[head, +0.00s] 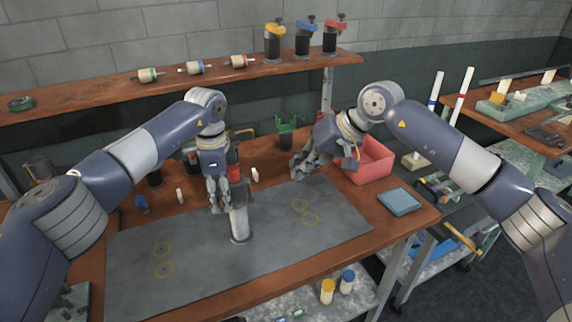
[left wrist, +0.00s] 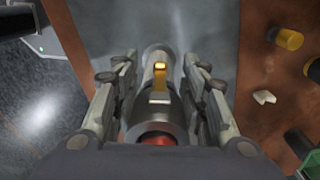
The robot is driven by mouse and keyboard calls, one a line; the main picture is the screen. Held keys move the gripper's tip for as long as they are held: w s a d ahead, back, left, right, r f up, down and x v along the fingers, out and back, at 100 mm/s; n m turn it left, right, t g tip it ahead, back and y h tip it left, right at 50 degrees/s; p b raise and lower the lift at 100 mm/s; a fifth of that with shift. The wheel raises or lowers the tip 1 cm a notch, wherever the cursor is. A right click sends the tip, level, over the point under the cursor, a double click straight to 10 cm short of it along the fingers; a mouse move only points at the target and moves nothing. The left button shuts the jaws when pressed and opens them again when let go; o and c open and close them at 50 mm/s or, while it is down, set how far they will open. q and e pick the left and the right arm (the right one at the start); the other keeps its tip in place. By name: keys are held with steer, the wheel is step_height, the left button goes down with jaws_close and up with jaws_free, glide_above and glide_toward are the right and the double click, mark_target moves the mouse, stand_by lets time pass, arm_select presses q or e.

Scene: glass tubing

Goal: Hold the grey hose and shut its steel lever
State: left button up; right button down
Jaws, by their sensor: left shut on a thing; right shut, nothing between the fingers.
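A light grey cylinder, which looks like the grey hose (head: 239,225), stands upright on the dark grey mat (head: 330,235). My left gripper (head: 222,203) is shut on its upper part. The left wrist view shows the hose (left wrist: 150,130) between the two fingers of the left gripper (left wrist: 158,65), with a red inside at its near end. A small yellow-orange tab (left wrist: 160,80) lies along it; I cannot make out a steel lever. My right gripper (head: 303,165) is shut and empty, to the right above the mat's back edge, apart from the hose.
A red bin (head: 372,160) stands behind my right gripper, and a blue-grey pad (head: 399,201) lies at the table's right. A green holder (head: 286,132) and small bottles line the back. Yellow rings mark the mat, which is otherwise clear. A shelf (head: 110,88) runs behind.

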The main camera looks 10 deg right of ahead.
arm_select(q)
steer(key=o, duration=1.4)
steer(key=shift+o, duration=0.2)
steer(key=shift+r, duration=0.1)
